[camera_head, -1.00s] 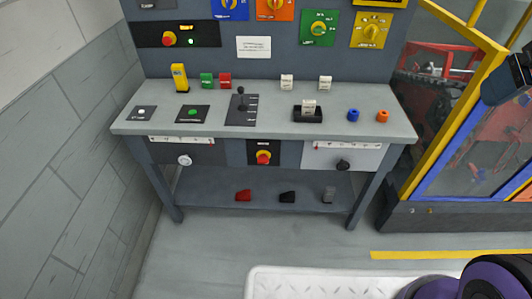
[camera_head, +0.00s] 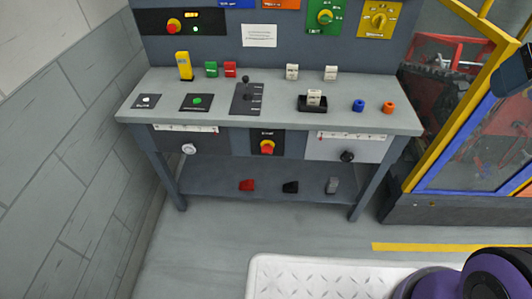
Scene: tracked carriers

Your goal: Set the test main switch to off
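The exact knob positions cannot be read. My gripper is not in view; purple parts of my arm show at the lower right.
The grey bench (camera_head: 365,124) carries a lever (camera_head: 246,95), buttons and small coloured blocks. Pedals lie on its lower shelf. A yellow-and-blue framed cage (camera_head: 451,104) stands at the right, and a wall at the left.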

